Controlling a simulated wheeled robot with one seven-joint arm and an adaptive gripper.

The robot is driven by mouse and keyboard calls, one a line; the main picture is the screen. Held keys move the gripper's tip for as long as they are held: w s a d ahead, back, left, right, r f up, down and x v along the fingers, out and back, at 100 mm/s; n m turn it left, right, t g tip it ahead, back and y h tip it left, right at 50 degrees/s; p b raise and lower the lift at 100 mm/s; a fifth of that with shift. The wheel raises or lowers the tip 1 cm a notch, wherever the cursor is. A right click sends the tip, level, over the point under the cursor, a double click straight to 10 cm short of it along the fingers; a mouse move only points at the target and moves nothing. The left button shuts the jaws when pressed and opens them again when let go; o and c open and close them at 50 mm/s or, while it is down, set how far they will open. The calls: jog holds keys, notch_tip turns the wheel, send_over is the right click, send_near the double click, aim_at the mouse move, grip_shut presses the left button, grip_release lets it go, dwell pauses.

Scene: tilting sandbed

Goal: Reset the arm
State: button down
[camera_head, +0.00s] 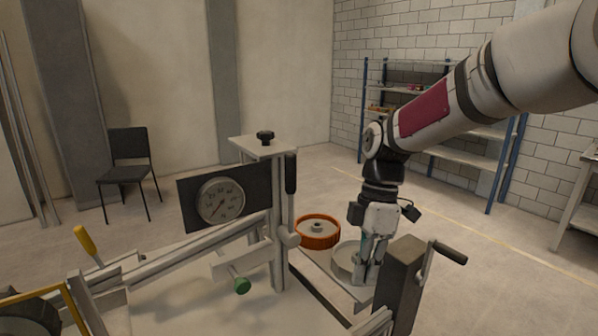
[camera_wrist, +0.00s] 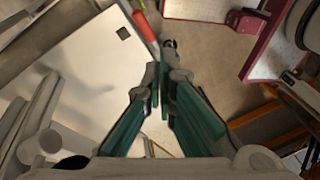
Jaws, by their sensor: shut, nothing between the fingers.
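My arm comes in from the upper right in the head view and bends down at the elbow. My gripper (camera_head: 366,278) points downward, shut and empty, behind the grey post with the black crank handle (camera_head: 450,253). A pale round dish (camera_head: 345,257) lies just behind it; I cannot tell if they touch. In the wrist view the green-padded fingers of my gripper (camera_wrist: 160,80) come together at the tips. A red handle (camera_wrist: 144,25) shows just beyond the fingertips.
The sandbed frame carries a dial gauge (camera_head: 220,200), a black knob (camera_head: 265,137) and a green knob (camera_head: 242,286). An orange-rimmed round container (camera_head: 318,231) sits behind it. A blue-posted shelf (camera_head: 440,130) and a black chair (camera_head: 129,165) stand farther back. Open floor lies between.

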jog(key=s+d+r+m+t, duration=0.2)
jog(key=s+r+m, duration=0.1)
jog(key=s+m, duration=0.3)
jog(key=s+d+r+m+t+h, duration=0.1)
jog(key=s+d+r+m+t, duration=0.1)
jog(key=s+m, duration=0.5)
jog(key=s+d+r+m+t, duration=0.2)
jog(key=s+r+m+t, duration=0.2)
jog(key=s+r+m, duration=0.1)
jog(key=shift+s+d+m, duration=0.25)
jog(key=shift+s+m, duration=0.4)
jog(key=shift+m, duration=0.05)
jog(key=shift+a, duration=0.1)
